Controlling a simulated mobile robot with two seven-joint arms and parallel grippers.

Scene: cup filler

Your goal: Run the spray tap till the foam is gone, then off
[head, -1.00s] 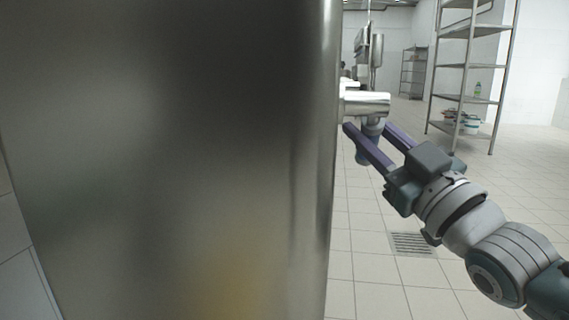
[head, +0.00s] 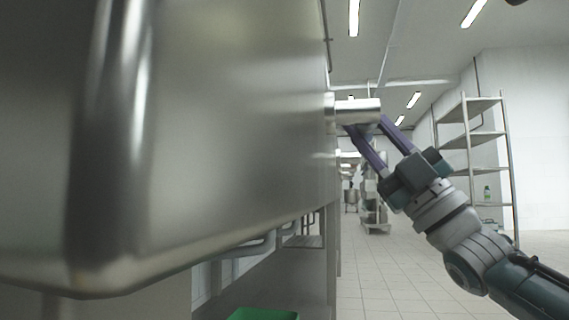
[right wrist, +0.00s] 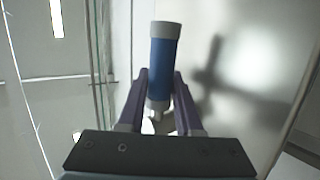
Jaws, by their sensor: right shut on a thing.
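A short steel cylinder (head: 357,110) sticks out to the right from a large steel housing in the head view. It looks like part of the tap. My right gripper (head: 368,124) has its purple fingers at the cylinder's underside. In the right wrist view, a blue handle with grey ends (right wrist: 162,68) stands between the fingers of my right gripper (right wrist: 160,78), which is shut on it. My left gripper is out of view. No foam, water or spray outlet shows; the steel housing hides whatever lies behind it.
The large steel housing (head: 225,130) fills the left of the head view, very close, with its lower edge showing. A green container (head: 263,314) shows below it. A metal shelf rack (head: 470,140) stands at the right. The tiled floor (head: 385,285) is open.

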